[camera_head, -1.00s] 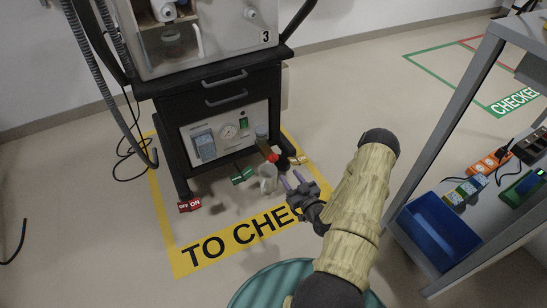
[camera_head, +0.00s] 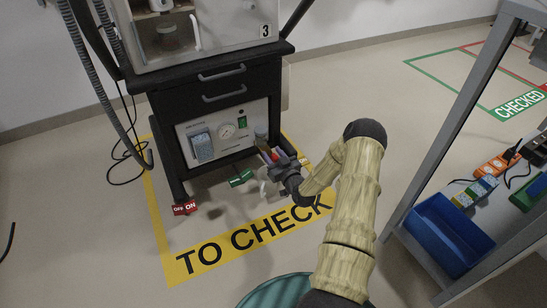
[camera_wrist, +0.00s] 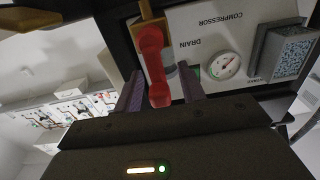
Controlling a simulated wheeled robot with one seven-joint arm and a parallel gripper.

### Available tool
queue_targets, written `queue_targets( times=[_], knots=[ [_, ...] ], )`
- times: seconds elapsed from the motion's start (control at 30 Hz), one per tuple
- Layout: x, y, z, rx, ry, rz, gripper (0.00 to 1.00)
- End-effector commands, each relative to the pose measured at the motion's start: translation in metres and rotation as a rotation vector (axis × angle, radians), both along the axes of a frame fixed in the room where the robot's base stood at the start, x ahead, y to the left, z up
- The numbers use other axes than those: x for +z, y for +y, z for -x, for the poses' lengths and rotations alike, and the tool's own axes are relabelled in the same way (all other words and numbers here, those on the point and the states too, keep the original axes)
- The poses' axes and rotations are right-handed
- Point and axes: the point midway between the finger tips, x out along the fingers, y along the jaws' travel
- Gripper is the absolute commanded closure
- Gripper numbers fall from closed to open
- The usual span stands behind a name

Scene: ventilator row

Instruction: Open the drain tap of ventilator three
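Ventilator three (camera_head: 232,40), marked 3, stands on its black trolley with a pale compressor panel (camera_head: 228,137) low down. In the wrist view, upside down, the drain tap shows as a red lever (camera_wrist: 152,65) on a brass part (camera_wrist: 152,33) near the word DRAIN. The lever points out towards my gripper. My gripper (camera_wrist: 160,74) is open, with one purple finger on each side of the lever; gaps remain beside it. In the head view my gripper (camera_head: 272,158) is at the panel's lower right and largely hides the tap.
A round gauge (camera_wrist: 224,66) and a filter-like block (camera_wrist: 284,55) sit on the panel beside the tap. A grey rack with a blue bin (camera_head: 440,235) stands right.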

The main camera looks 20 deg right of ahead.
Motion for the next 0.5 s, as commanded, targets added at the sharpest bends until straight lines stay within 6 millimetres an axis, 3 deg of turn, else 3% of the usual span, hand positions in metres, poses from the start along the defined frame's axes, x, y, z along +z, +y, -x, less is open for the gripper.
queue_targets(
  times=[0.13,0.3,0.33,0.5],
  knots=[
    [0.0003,0.0001,0.0003,0.0,0.0,0.0,0.64],
    [0.0002,0.0001,0.0005,0.0,0.0,0.0,0.97],
    [0.0001,0.0001,0.0005,0.0,0.0,0.0,1.0],
    [0.0002,0.0003,0.0006,0.0,0.0,0.003,1.0]
  ],
)
